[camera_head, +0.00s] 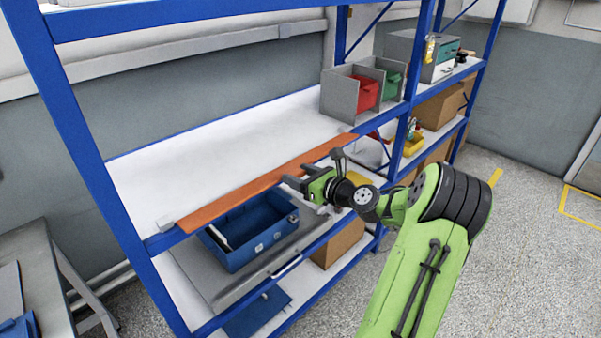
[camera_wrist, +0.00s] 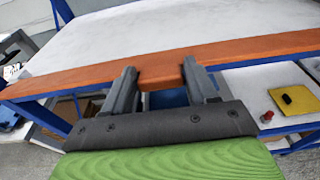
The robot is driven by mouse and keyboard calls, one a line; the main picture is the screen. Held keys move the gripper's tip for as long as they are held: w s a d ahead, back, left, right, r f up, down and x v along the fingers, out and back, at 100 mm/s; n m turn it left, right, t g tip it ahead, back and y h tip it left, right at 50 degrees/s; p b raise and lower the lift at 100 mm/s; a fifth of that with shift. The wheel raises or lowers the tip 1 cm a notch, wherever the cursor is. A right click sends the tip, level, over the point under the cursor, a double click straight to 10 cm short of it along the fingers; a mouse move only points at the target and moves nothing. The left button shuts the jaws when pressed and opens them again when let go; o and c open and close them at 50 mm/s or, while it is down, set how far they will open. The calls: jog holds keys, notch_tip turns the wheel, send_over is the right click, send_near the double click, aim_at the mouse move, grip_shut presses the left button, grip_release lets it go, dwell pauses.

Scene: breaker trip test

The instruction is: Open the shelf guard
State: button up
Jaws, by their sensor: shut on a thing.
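The shelf guard is a long orange bar (camera_head: 245,190) along the front edge of the white upper shelf (camera_head: 225,142). In the head view it lies nearly flat and runs from a small grey block at the left to near the grey bins at the right. In the wrist view the orange bar (camera_wrist: 90,77) crosses the picture, with a raised orange part between the fingers. My gripper (camera_head: 297,183) reaches the bar's front side near its middle. In the wrist view my gripper (camera_wrist: 160,80) is shut on the raised orange part. The fingers hide its sides.
A blue crate (camera_head: 262,232) stands on the shelf below. Grey bins with red and green things (camera_head: 345,92) stand at the upper shelf's right. Blue posts (camera_head: 75,125) frame the rack. The upper shelf behind the guard is bare. A grey table (camera_head: 45,275) stands at the left.

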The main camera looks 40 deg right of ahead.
jog(key=o, duration=1.4)
jog(key=shift+s, duration=0.1)
jog(key=s+r, duration=0.1)
jog(key=s, duration=0.4)
jog(key=s+p, duration=0.1)
jog(key=s, duration=0.4)
jog(key=s+r+p, duration=0.1)
jog(key=s, duration=0.4)
jog(key=shift+s+d+r, duration=0.2)
jog(key=shift+r, duration=0.1)
